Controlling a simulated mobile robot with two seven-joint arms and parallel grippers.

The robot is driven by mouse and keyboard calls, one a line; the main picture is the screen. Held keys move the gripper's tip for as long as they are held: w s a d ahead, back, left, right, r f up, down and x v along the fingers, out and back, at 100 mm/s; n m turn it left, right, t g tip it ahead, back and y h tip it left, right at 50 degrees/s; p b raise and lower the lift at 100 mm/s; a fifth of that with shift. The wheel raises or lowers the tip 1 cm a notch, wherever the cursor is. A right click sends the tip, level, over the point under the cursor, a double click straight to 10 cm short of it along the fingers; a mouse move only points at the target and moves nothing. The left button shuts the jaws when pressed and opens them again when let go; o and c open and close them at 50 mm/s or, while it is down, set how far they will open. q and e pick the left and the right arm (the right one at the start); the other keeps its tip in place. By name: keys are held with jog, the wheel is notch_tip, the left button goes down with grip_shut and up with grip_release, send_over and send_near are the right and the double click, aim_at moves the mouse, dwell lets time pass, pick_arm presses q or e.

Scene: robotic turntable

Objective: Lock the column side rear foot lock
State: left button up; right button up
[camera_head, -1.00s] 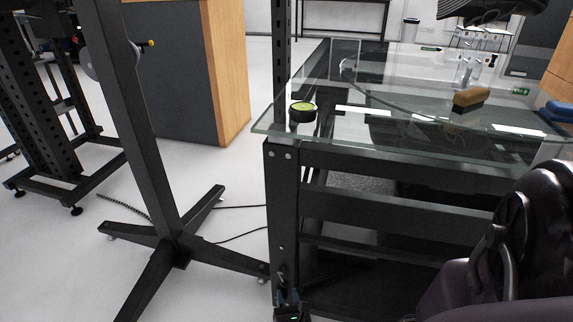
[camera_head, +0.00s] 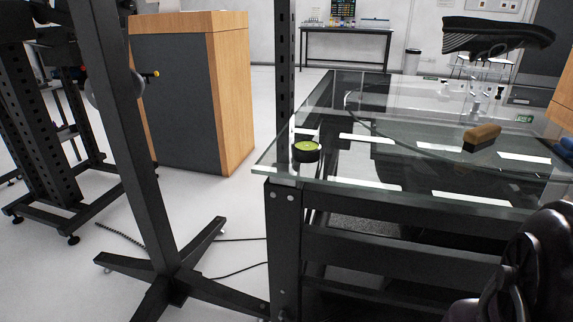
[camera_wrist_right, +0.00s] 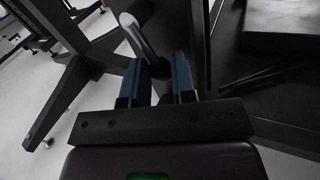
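In the right wrist view, my right gripper (camera_wrist_right: 158,85) has two blue fingers standing apart. My left gripper is not in view.
The glass tabletop (camera_head: 345,172) carries a round green-topped tin (camera_head: 306,151) and a brush (camera_head: 482,137). A black column stand (camera_head: 135,160) with spread feet stands left of the table leg. A wood-and-grey cabinet (camera_head: 180,100) is behind. White floor lies between.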

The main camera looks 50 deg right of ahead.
jog(key=shift+c, duration=0.8)
jog(key=shift+w+a+f+m+t+h, duration=0.15)
jog(key=shift+w+m+h, duration=0.15)
jog(key=shift+m, duration=0.45)
jog(key=shift+w+a+m+t+h, duration=0.1)
jog(key=shift+w+m+t+h, duration=0.15)
jog(key=shift+m, duration=0.5)
jog(key=o, duration=0.6)
jog(key=shift+d, duration=0.1)
jog(key=shift+o, duration=0.2)
jog(key=shift+s, duration=0.1)
